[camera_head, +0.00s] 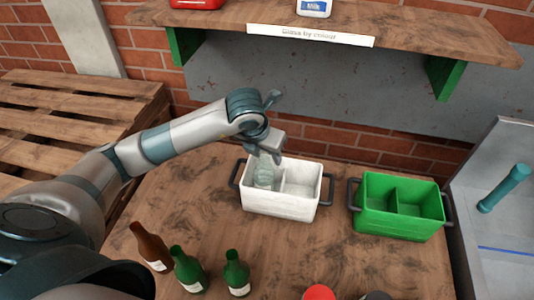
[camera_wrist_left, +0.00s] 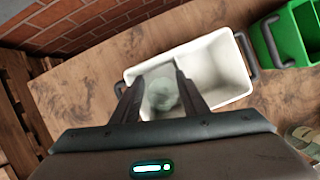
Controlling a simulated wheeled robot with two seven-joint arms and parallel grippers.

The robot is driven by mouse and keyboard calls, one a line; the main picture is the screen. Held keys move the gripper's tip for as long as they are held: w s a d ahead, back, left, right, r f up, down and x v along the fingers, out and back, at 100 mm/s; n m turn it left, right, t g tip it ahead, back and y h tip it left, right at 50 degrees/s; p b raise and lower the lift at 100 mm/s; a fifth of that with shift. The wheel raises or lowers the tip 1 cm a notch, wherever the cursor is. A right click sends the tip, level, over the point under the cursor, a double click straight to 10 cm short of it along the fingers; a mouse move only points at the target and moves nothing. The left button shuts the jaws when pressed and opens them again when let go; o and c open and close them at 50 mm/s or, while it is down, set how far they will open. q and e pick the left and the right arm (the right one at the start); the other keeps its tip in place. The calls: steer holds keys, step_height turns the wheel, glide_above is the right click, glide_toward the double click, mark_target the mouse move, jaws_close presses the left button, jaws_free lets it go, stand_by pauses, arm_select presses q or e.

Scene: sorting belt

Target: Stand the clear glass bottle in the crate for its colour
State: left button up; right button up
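The clear glass bottle (camera_head: 264,173) stands roughly upright in the left compartment of the white crate (camera_head: 282,205). My left gripper (camera_head: 268,150) is just above it, at the bottle's top. In the left wrist view the two fingers (camera_wrist_left: 158,82) are spread, with the clear bottle (camera_wrist_left: 164,96) between them and gaps showing at its sides. The white crate's right compartment (camera_wrist_left: 215,70) is empty. The green crate (camera_head: 398,225) stands to the right, and both its compartments look empty. My right gripper is not in view.
A brown bottle (camera_head: 151,248) and two green bottles (camera_head: 188,270) (camera_head: 237,273) stand at the table's front left. A red lid (camera_head: 319,292) and a dark one (camera_head: 377,295) show at the front edge. A labelled shelf (camera_head: 400,30) overhangs behind. The middle of the table is clear.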

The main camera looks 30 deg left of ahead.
mark_target(259, 180)
arm_select(q)
steer(key=shift+r, duration=0.35)
steer(key=b+v, duration=0.2)
steer(key=v, duration=0.9)
steer(key=shift+s+r, duration=0.2)
stand_by(0.3)
